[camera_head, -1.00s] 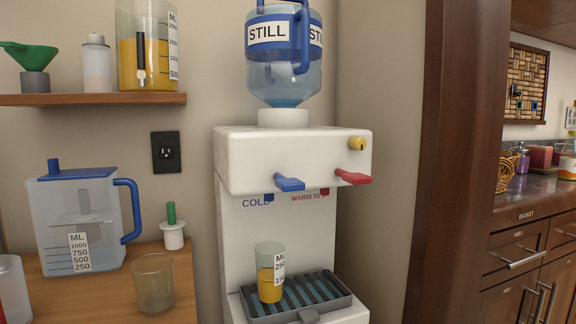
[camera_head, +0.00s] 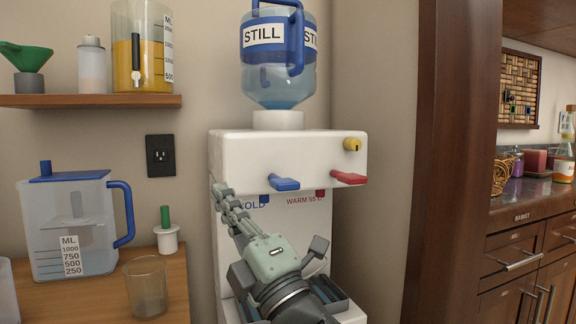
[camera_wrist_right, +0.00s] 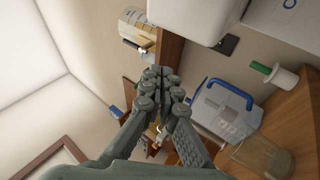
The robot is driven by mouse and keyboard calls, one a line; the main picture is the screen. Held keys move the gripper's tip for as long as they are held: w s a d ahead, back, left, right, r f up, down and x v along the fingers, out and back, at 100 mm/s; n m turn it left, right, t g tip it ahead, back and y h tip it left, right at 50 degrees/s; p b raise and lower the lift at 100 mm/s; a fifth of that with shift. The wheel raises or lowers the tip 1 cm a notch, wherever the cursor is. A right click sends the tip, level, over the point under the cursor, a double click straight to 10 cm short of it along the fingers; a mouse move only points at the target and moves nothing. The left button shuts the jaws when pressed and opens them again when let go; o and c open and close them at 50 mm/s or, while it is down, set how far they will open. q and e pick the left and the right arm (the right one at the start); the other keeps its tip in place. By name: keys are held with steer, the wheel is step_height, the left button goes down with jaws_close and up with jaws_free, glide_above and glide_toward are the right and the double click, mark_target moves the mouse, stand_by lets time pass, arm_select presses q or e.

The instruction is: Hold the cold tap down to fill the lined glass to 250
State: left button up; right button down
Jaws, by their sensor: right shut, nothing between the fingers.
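The cold tap (camera_head: 284,183) is a blue lever on the front of the white water dispenser (camera_head: 235,160). My right gripper (camera_head: 221,190) is shut and empty, in front of the dispenser. Its fingertips are left of the cold tap and about level with it, apart from it in the picture. In the right wrist view the closed fingers (camera_wrist_right: 158,76) point up the picture with nothing between them. The lined glass, seen earlier on the drip tray (camera_head: 330,292) with yellow liquid in it, is now hidden behind my right gripper and wrist. My left gripper is not in view.
A red warm tap (camera_head: 348,178) sits right of the cold one, with a yellow knob (camera_head: 352,144) above. A STILL bottle (camera_head: 280,75) tops the dispenser. A blue-lidded jug (camera_head: 70,225) and an empty glass (camera_head: 146,285) stand on the wooden counter at left.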

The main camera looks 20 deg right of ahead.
steer(key=s+a+r+n+g+y, duration=0.55)
steer(key=r+n+y, duration=0.35)
steer(key=n+y, duration=0.3)
steer(key=s+a+n+g+h, duration=0.2)
steer(key=s+a+n+g, duration=0.35)
steer(key=n+g, duration=0.75)
steer(key=s+a+n+g+h, duration=0.1)
steer(key=s+a+n+g, duration=0.5)
steer(key=n, duration=1.3)
steer(key=w+d+f+n+t+h, duration=0.2)
steer(key=w+d+n+t+h, duration=0.35)
steer(key=w+d+h, duration=0.35)
steer(key=d+r+t+h, duration=0.2)
steer(key=d+r+h, duration=0.2)
steer(key=d, duration=0.5)
steer(key=d+r+t+h, duration=0.3)
steer(key=d+r+h, duration=0.1)
steer(key=d, duration=0.5)
steer(key=shift+w+r+h, duration=0.3)
steer(key=shift+r+h, duration=0.1)
steer(key=shift+r, duration=0.2)
steer(key=shift+d+m, duration=0.1)
steer(key=shift+m, duration=0.15)
